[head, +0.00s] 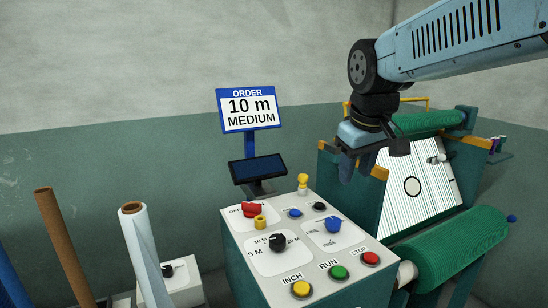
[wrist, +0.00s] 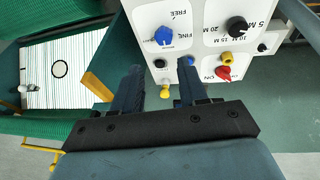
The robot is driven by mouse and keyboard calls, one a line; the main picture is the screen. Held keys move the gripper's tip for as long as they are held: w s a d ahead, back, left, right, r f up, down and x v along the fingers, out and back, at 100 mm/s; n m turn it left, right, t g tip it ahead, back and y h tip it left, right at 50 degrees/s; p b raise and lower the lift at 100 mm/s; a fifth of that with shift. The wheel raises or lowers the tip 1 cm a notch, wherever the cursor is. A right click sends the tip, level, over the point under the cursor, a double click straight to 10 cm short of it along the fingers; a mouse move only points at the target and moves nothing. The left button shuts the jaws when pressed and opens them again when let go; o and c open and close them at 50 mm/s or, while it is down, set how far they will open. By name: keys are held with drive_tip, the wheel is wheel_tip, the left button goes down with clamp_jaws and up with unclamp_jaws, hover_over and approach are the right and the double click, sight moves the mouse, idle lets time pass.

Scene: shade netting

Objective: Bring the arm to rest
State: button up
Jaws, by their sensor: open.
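My gripper (head: 357,165) hangs pointing down from my blue arm in the head view, above and behind the right side of the control console (head: 240,245). In the wrist view my gripper (wrist: 160,78) shows two dark fingers spread apart with nothing between them. It is apart from the console, whose top lies beyond the fingertips with a blue selector (wrist: 166,36), a black knob (wrist: 238,26) and a red switch (wrist: 223,73).
The console carries yellow, green and red buttons (head: 370,259) along its front. A netting machine with a green roll (head: 450,250) stands at right. An order sign (head: 249,110) reads 10 m MEDIUM above a dark screen (head: 258,169). Upright rolls (head: 143,250) stand at left.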

drive_tip(key=s+d+f+m+t, duration=0.1)
drive_tip(key=s+d+f+m, duration=0.3)
drive_tip(key=s+d, duration=0.3)
drive_tip(key=shift+s+m+t, duration=0.4)
drive_tip(key=shift+s+m, duration=0.1)
drive_tip(key=shift+s, duration=0.95)
